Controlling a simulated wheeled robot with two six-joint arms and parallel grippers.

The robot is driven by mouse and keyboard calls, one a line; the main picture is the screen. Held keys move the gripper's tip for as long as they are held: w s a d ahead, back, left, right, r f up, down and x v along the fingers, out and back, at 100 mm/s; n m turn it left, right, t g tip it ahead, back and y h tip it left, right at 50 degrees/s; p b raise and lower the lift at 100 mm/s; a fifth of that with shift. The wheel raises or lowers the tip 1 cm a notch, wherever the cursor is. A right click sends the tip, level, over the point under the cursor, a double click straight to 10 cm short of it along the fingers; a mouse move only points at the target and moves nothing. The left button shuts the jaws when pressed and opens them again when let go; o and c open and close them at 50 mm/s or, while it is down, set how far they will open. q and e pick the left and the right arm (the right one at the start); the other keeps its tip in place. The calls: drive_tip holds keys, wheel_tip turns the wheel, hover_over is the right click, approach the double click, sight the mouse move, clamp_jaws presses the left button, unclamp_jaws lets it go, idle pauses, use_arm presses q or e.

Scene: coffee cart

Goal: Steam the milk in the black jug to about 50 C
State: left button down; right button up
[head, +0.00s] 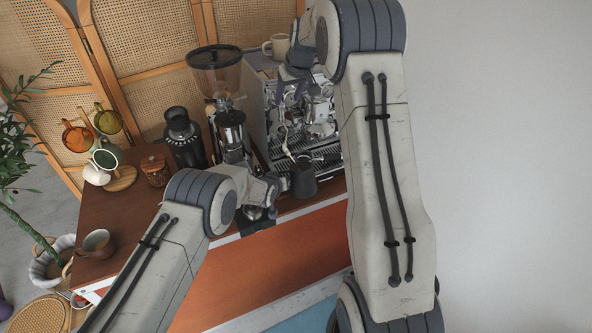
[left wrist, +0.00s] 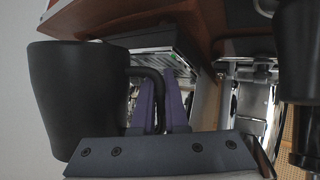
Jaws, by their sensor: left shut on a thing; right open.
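The black jug (head: 303,179) is held at the front of the espresso machine's drip tray, its mouth up, just below the pale steam wand (head: 286,142). The wand's lower end meets the jug's rim in the head view; I cannot tell how deep its tip is. My left gripper (left wrist: 160,104) is shut on the jug's handle, its purple fingers around it in the left wrist view, where the jug (left wrist: 75,95) fills the left side. My right gripper (head: 290,94) is open at the machine's upper front, above the wand. The milk is hidden.
The espresso machine (head: 258,85) stands at the back, a cup (head: 276,46) on top. A grinder (head: 231,125) and a black canister-like device (head: 182,135) stand left of it. A brown mug (head: 96,243) sits at the wooden counter's left end.

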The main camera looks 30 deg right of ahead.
use_arm(q)
drive_tip(key=shift+s+f+b, duration=0.55)
drive_tip(key=shift+s+f, duration=1.4)
drive_tip(key=shift+s, duration=0.25)
use_arm(e)
drive_tip(key=shift+f, duration=0.55)
drive_tip(key=shift+r+p, duration=1.95)
drive_tip(key=shift+r, duration=0.2)
use_arm(q)
drive_tip(key=s+r, duration=0.2)
drive_tip(key=s, duration=0.5)
drive_tip(key=shift+s, duration=0.2)
